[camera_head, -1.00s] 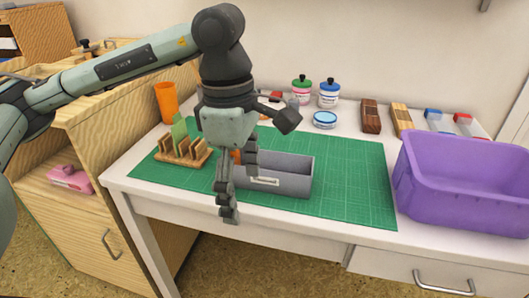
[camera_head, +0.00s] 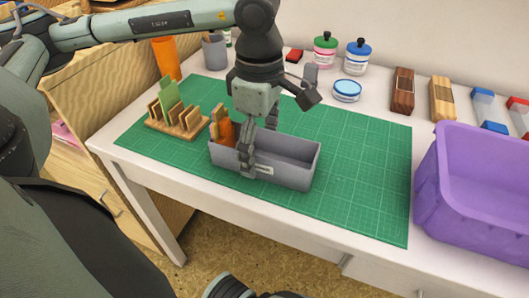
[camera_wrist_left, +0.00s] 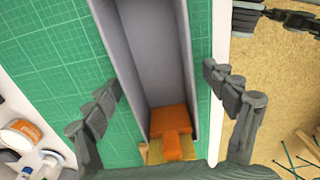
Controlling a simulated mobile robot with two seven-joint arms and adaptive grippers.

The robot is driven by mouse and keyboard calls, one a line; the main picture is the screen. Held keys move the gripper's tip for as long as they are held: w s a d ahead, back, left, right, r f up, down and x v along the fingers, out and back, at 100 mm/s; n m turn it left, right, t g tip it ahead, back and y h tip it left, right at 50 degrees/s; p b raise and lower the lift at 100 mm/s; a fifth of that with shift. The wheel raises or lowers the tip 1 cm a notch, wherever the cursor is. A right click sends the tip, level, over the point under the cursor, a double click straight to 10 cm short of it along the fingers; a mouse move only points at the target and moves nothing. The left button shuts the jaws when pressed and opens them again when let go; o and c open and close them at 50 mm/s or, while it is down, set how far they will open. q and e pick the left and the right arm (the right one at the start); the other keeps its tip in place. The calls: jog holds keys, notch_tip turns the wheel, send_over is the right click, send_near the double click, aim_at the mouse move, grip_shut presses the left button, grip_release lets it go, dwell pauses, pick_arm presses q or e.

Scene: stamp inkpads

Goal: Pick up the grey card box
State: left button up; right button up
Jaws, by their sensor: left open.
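The grey card box (camera_head: 297,172) is a long open-topped tray on the green cutting mat (camera_head: 365,165), with a pale label on its front wall. An orange item with a tan wooden part (camera_head: 222,130) stands in its left end; the orange item also shows in the left wrist view (camera_wrist_left: 172,120). My left gripper (camera_head: 258,142) is open and points down over the box's left half, one finger at the front wall and one behind. In the left wrist view the box (camera_wrist_left: 150,50) lies between the spread fingers (camera_wrist_left: 160,84). Contact is unclear. My right gripper is out of view.
A wooden rack of stamps (camera_head: 178,122) stands left of the box. A purple bin (camera_head: 470,215) is at the right. Jars (camera_head: 357,57), a round blue-lidded tin (camera_head: 347,90) and wooden blocks (camera_head: 403,90) line the back. The mat right of the box is clear.

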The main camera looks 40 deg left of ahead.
pick_arm(q)
jog(key=shift+f, duration=0.85)
jog(key=shift+c, duration=0.3)
jog(key=c, duration=1.2)
jog(key=shift+r, duration=0.15)
